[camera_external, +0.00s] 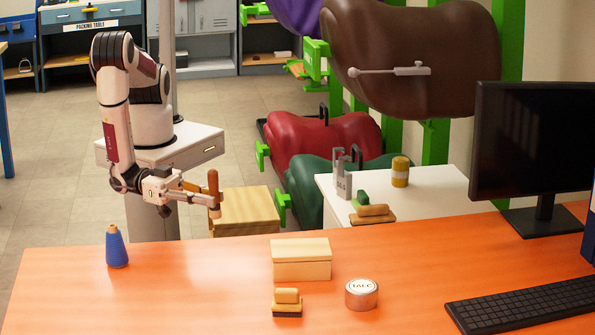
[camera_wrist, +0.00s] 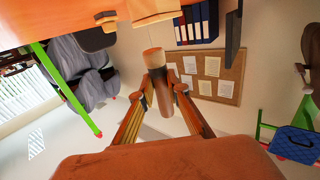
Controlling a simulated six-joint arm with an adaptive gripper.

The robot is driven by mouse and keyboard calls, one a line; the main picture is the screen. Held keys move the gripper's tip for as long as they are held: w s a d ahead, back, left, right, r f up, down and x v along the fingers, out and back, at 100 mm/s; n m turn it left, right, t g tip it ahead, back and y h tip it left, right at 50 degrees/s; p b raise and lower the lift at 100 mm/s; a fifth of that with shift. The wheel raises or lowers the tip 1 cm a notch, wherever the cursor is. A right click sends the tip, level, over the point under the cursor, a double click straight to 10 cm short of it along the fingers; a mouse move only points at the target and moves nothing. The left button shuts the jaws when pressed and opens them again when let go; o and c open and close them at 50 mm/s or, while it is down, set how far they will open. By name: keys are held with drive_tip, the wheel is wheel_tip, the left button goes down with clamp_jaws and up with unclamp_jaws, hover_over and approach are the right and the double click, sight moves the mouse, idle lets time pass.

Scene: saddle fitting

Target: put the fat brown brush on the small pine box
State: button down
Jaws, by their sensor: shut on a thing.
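My gripper (camera_external: 212,200) is shut on a brown upright brush (camera_external: 213,182), held in the air beyond the far edge of the orange table. In the wrist view the brush (camera_wrist: 157,62) shows between the two fingers of my gripper (camera_wrist: 162,98); its bristles cannot be made out. A small pale pine box (camera_external: 301,268) with a lid stands on the orange table, to the right of and nearer than my gripper. Its top is bare. The brush is apart from this box.
The orange table (camera_external: 185,290) also bears a blue cone spool (camera_external: 117,248), a small brush (camera_external: 287,300), a talc tin (camera_external: 361,294) and a keyboard (camera_external: 525,305). A larger wooden box (camera_external: 247,212) stands behind, close to my gripper. A white table (camera_external: 440,190) holds other items.

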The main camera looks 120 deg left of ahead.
drive_tip(key=shift+a, duration=0.1)
drive_tip(key=shift+w+a, duration=0.15)
drive_tip(key=shift+a, duration=0.05)
drive_tip(key=w+a+r+n+y, duration=0.1)
drive_tip(key=w+r, duration=0.2)
drive_tip(key=w, duration=0.7)
drive_tip(key=w+a+r+n+y, duration=0.1)
drive_tip(key=w+r, duration=0.3)
drive_tip(key=w, duration=0.7)
drive_tip(key=shift+a+n+g+y, duration=0.3)
drive_tip(key=shift+a+y, duration=0.35)
drive_tip(key=shift+y, duration=0.05)
drive_tip(key=shift+f, duration=3.1)
drive_tip(key=shift+f, duration=0.1)
